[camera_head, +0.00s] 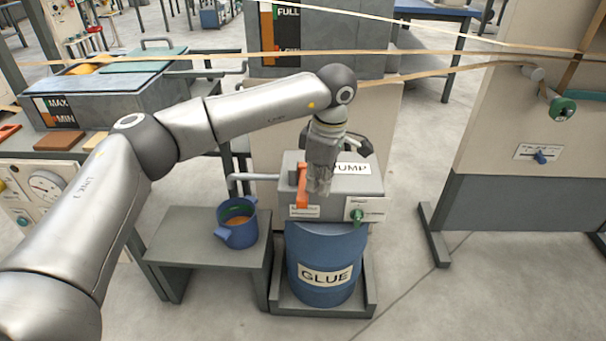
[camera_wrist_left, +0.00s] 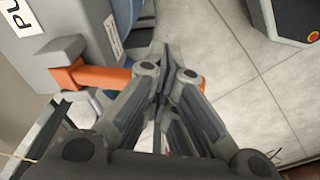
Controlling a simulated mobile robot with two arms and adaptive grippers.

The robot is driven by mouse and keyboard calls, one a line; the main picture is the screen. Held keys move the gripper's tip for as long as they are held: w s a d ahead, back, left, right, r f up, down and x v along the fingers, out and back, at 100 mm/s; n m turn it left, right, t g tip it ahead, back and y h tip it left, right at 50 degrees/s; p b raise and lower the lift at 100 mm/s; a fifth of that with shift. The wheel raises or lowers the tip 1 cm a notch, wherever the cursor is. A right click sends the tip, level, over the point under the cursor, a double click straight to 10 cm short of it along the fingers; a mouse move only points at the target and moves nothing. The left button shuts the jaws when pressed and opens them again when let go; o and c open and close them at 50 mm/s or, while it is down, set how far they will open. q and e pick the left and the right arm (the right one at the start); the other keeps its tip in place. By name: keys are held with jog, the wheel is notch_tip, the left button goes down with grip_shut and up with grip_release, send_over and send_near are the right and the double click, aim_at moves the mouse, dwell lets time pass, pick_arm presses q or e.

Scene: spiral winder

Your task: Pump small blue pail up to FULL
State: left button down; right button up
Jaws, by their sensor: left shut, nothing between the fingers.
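The small blue pail (camera_head: 237,222) stands upright on a low grey stand, below the pump spout (camera_head: 255,177). An orange-brown content with a green band shows inside it. The grey pump (camera_head: 369,184) sits on the blue glue drum (camera_head: 325,252). Its orange lever (camera_head: 302,186) is on the front; the lever also shows in the left wrist view (camera_wrist_left: 95,76). My left gripper (camera_head: 322,190) points down in front of the pump, just right of the lever. In the left wrist view its fingers (camera_wrist_left: 172,68) are closed together beside the lever's end, with nothing between them. My right gripper is out of view.
A green valve knob (camera_head: 358,216) is on the pump's front right. Tan strips (camera_head: 440,70) cross behind my arm. A tank marked FULL (camera_head: 335,40) stands behind, and a MAX/MIN tank (camera_head: 100,90) at left. The floor right of the drum is clear.

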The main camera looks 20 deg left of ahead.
pick_arm(q)
jog(key=shift+d, duration=0.2)
notch_tip(320, 180, up, 12)
jog(key=d, duration=0.1)
jog(key=shift+d, duration=0.15)
dwell(0.4)
jog(key=shift+r, duration=0.1)
